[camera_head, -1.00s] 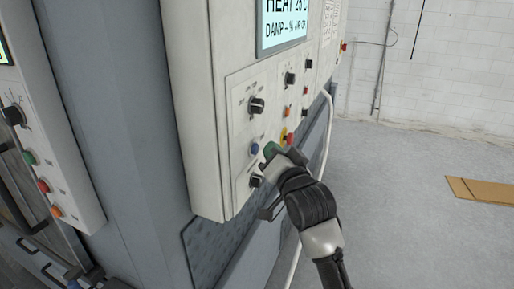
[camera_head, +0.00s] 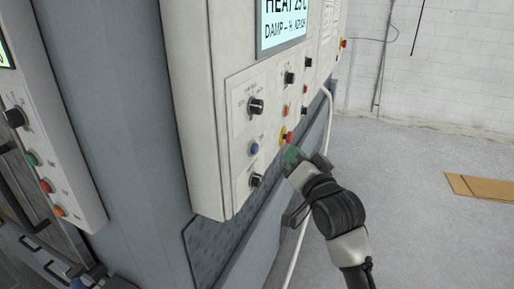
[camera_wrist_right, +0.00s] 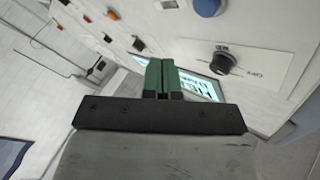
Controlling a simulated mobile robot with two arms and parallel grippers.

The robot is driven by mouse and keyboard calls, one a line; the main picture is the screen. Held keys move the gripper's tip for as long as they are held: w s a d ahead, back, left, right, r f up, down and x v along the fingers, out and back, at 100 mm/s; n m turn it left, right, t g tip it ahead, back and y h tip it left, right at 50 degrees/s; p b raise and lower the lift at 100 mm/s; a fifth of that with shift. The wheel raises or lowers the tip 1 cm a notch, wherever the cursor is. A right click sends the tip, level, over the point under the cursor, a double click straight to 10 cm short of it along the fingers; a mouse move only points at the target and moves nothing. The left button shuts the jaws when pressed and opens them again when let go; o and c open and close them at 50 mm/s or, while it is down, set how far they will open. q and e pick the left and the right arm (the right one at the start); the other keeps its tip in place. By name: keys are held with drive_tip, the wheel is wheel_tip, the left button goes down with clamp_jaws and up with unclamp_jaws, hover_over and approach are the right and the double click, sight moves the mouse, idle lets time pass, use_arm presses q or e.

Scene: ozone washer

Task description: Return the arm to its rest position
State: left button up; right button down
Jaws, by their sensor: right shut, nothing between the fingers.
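My right gripper (camera_head: 293,156) is in front of the white control panel (camera_head: 205,110), at the right of its lower knobs and buttons. Its green fingers are shut with nothing between them; they also show side by side in the right wrist view (camera_wrist_right: 163,78). In the head view the fingertips look apart from the panel. My right arm comes in from the bottom right. My left gripper does not show.
The panel carries a blue button (camera_head: 254,148), a red button with yellow (camera_head: 289,138), black knobs (camera_head: 256,106) and a lit display (camera_head: 283,22). A white cable (camera_head: 302,235) hangs beside it. Open floor lies at the right, with flat cardboard (camera_head: 480,188).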

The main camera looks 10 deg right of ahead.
idle(0.5)
wheel_tip(320, 180, down, 38)
drive_tip(key=d+n+g+h+b, duration=0.1)
drive_tip(key=n+g+h+b, duration=0.1)
drive_tip(key=g+b, duration=0.35)
drive_tip(key=s+f+n+g, duration=0.15)
drive_tip(key=s+f, duration=0.25)
drive_tip(key=f, duration=0.4)
drive_tip(key=s+d+f+g+h+b, duration=0.1)
drive_tip(key=s+f+g, duration=0.1)
drive_tip(key=s+f, duration=0.4)
drive_tip(key=s+f+g, duration=0.2)
drive_tip(key=s+f, duration=0.1)
drive_tip(key=f, duration=0.6)
drive_tip(key=s+d+f+n+g+b, duration=0.1)
drive_tip(key=s+f+g, duration=0.1)
drive_tip(key=s+f, duration=0.5)
drive_tip(key=s+d+f+n+g+b, duration=0.1)
drive_tip(key=s+f, duration=0.6)
drive_tip(key=s, duration=1)
drive_tip(key=s+f+n+g+b, duration=0.1)
drive_tip(key=s+f+g, duration=0.3)
drive_tip(key=s, duration=0.9)
wheel_tip(320, 180, down, 3)
drive_tip(key=shift+d+f+n+h, duration=0.15)
drive_tip(key=shift+d+n+h, duration=0.25)
drive_tip(key=shift+n, duration=0.15)
